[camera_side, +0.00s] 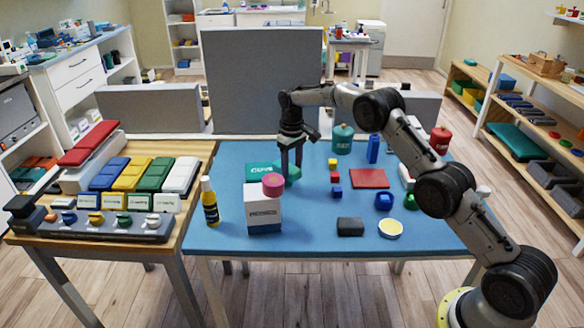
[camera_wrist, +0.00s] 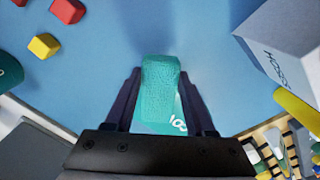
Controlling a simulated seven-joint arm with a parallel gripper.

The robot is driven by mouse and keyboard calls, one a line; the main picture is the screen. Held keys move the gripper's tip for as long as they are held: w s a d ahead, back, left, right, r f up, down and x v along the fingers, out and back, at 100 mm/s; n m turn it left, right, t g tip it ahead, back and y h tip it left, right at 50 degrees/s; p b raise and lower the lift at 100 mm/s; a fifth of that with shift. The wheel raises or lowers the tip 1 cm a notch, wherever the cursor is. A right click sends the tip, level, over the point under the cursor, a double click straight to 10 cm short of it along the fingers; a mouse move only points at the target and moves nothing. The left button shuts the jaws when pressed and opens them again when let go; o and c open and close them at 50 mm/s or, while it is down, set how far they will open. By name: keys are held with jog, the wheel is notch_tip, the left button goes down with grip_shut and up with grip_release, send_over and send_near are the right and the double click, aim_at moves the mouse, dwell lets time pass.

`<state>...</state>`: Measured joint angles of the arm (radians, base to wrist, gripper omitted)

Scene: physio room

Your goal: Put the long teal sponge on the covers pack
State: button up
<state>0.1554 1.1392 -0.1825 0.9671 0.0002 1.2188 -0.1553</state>
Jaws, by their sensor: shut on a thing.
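My gripper (camera_side: 291,160) is shut on the long teal sponge (camera_wrist: 160,88), which sits between its two fingers and sticks out past them in the wrist view. In the side view the sponge (camera_side: 293,172) shows at the fingertips, above the blue table. A teal pack with white lettering (camera_side: 259,172), which looks like the covers pack, stands just left of the sponge. Part of a teal, lettered surface (camera_wrist: 172,126) shows behind the sponge in the wrist view. I cannot tell whether sponge and pack touch.
A white and dark blue box (camera_side: 264,213) with a pink roll (camera_side: 273,184) on top stands in front of the pack. Small blocks (camera_side: 335,178) and a red mat (camera_side: 369,178) lie to the right.

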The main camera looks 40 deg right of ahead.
aim_at(292, 169)
jog(key=shift+f, duration=0.15)
jog(key=o, duration=1.3)
jog(key=s+a+r+t, duration=0.15)
jog(key=s+r, duration=0.25)
jog(key=r, duration=0.8)
jog(key=s+a+r, duration=0.2)
jog(key=s+r, duration=0.2)
jog(key=r, duration=0.8)
jog(key=s+a+r+t, duration=0.1)
jog(key=s+a+r, duration=0.15)
jog(key=s, duration=0.35)
jog(key=s+a+r+t, duration=0.1)
jog(key=s+r, duration=0.2)
jog(key=s, duration=0.3)
jog(key=s+a+f, duration=0.1)
jog(key=s+f, duration=0.2)
jog(key=s, duration=0.5)
jog(key=s+f+t, duration=0.1)
jog(key=s+f, duration=0.1)
jog(key=s, duration=0.6)
jog(key=s+a+f+t, duration=0.1)
jog(key=s+f, duration=0.2)
jog(key=s, duration=0.5)
jog(key=shift+s+a+f, duration=0.3)
jog(key=shift+f, duration=0.05)
